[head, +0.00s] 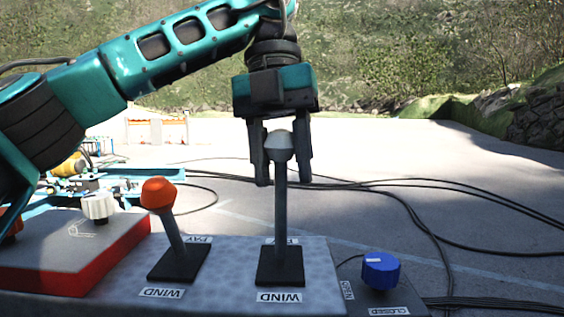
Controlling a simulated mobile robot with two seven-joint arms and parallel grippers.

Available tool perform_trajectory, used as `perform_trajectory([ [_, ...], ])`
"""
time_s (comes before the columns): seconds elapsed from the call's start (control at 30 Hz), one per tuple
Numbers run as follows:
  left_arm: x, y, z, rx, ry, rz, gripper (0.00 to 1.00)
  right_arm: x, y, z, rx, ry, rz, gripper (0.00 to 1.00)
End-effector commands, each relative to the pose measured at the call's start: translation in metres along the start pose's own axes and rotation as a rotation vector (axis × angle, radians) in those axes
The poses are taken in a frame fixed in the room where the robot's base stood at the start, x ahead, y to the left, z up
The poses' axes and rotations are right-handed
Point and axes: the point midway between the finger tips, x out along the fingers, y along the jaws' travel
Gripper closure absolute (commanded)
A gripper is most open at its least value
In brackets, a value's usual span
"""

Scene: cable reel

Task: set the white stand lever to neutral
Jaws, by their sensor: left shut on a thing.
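The white stand lever (280,205) rises from a black base plate on the grey panel (225,265). It has a white knob and a grey shaft, and stands nearly upright in the head view. A "WIND" label (279,297) is at the near side of its base, and another label behind it is partly hidden by the shaft. My left gripper (281,165) points down from above, with its fingers on either side of the white knob, shut on it. My right gripper is not in view.
An orange-knobbed lever (159,194) tilts left beside the white one. A blue knob (381,270) sits to the right. A red-sided box (75,250) with a white knob (98,207) is at left. Black cables (420,215) lie on the ground.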

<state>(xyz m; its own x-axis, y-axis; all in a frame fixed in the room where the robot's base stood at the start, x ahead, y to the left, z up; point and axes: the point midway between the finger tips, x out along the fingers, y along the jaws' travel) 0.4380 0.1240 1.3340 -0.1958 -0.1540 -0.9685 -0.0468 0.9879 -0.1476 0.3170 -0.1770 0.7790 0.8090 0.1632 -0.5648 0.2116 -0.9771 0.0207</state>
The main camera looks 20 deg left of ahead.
Motion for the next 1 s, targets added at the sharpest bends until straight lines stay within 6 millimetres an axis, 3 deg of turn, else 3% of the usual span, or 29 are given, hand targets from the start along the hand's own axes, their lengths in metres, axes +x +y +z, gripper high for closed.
perform_trajectory([
  [0.17, 0.0004, -0.0001, -0.0002, -0.003, 0.002, -0.001, 1.00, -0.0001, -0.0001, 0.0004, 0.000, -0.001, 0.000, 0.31],
  [0.2, 0.0005, -0.0001, -0.0002, -0.003, 0.002, -0.001, 0.52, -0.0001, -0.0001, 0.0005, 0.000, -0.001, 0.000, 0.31],
  [0.4, 0.0006, -0.0001, -0.0004, -0.001, 0.003, 0.000, 0.33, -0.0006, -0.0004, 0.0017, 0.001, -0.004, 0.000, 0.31],
  [1.0, 0.0008, -0.0001, -0.0005, -0.001, 0.003, 0.000, 0.31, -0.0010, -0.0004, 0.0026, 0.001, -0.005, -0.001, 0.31],
])
